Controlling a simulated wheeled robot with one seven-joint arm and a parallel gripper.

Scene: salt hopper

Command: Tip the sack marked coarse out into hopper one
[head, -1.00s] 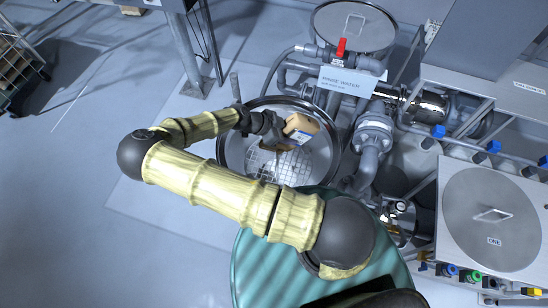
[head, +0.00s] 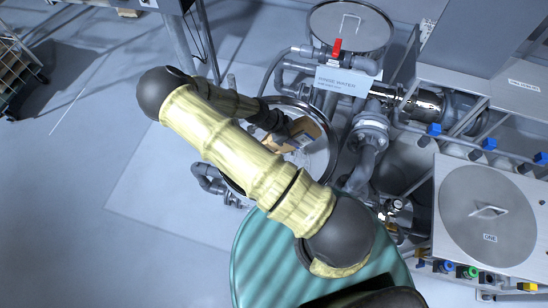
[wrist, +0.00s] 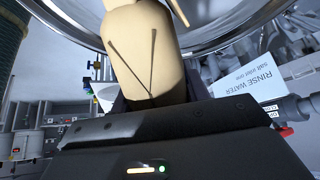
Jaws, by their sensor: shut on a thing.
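A tan sack (head: 305,128) is over the open round steel vessel (head: 334,160) in the middle of the head view. My gripper (head: 291,136) is shut on it. In the wrist view the tan sack (wrist: 150,60) fills the space before my gripper (wrist: 152,103), with dark crease-like lines on it and the vessel's shiny rim (wrist: 225,35) behind it. The sack's marking is not readable. My arm hides the vessel's left part and its grid. A round lid labelled ONE (head: 490,215) sits shut on a unit at the right.
A RINSE WATER sign (head: 343,82), a red-handled valve (head: 337,46) and grey pipes crowd the vessel's far and right sides. A cart (head: 15,70) is far left.

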